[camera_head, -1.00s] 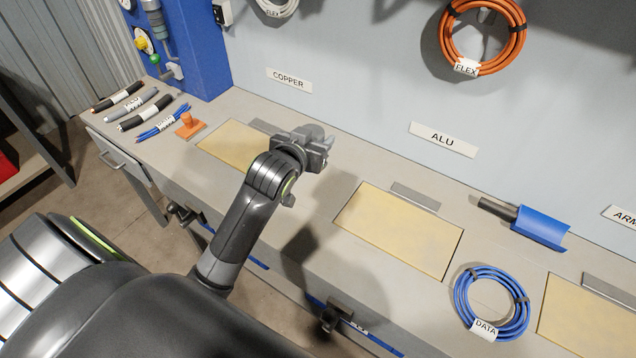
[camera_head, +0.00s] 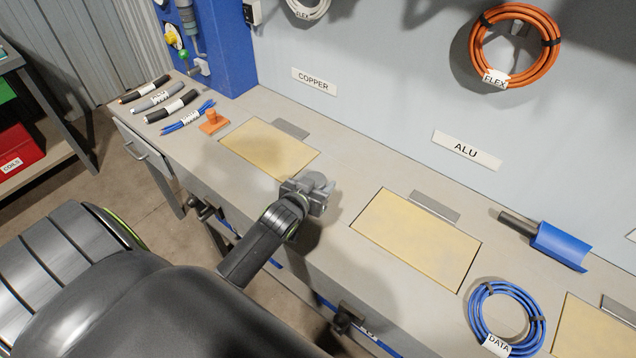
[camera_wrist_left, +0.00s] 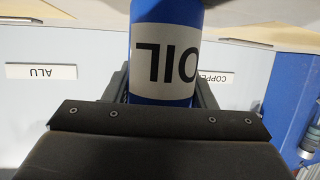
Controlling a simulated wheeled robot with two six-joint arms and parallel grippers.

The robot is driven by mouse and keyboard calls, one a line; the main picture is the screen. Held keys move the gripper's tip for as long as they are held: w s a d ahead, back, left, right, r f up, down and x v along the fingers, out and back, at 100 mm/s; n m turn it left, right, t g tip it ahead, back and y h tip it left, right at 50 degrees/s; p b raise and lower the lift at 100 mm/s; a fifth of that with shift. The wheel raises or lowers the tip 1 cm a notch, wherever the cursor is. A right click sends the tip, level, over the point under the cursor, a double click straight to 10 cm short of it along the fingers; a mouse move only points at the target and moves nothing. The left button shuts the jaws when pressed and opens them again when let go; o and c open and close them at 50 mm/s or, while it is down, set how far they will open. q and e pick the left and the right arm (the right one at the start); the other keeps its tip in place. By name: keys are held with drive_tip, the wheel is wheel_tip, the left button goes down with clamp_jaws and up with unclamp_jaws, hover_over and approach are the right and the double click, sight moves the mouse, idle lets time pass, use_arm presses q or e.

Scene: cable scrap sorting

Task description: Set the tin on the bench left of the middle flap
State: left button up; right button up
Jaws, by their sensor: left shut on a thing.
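The tin (camera_wrist_left: 165,55) is a blue cylinder with a white label reading OIL, upside down in the left wrist view. My left gripper (camera_head: 322,192) is shut on it. In the head view the gripper is over the bench between the left and middle flaps, and the tin is hard to make out there. The middle flap (camera_head: 418,240) is a yellow panel below the ALU sign, to the right of the gripper. I cannot tell whether the tin touches the bench (camera_head: 335,232). My right gripper is not in view.
The left flap (camera_head: 268,148) lies below the COPPER sign. An orange stamp-like thing (camera_head: 212,123) and several cable pieces (camera_head: 165,105) lie at the far left. A blue scoop (camera_head: 560,246) and a blue DATA coil (camera_head: 507,318) are on the right. The strip between left and middle flaps is bare.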

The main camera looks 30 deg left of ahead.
use_arm(q)
drive_tip(key=shift+f, duration=0.15)
drive_tip(key=shift+f, duration=0.15)
drive_tip(key=o, duration=1.1)
drive_tip(key=shift+r, duration=0.2)
drive_tip(key=b+v, duration=0.1)
drive_tip(key=v, duration=1.1)
drive_tip(key=shift+a, duration=0.1)
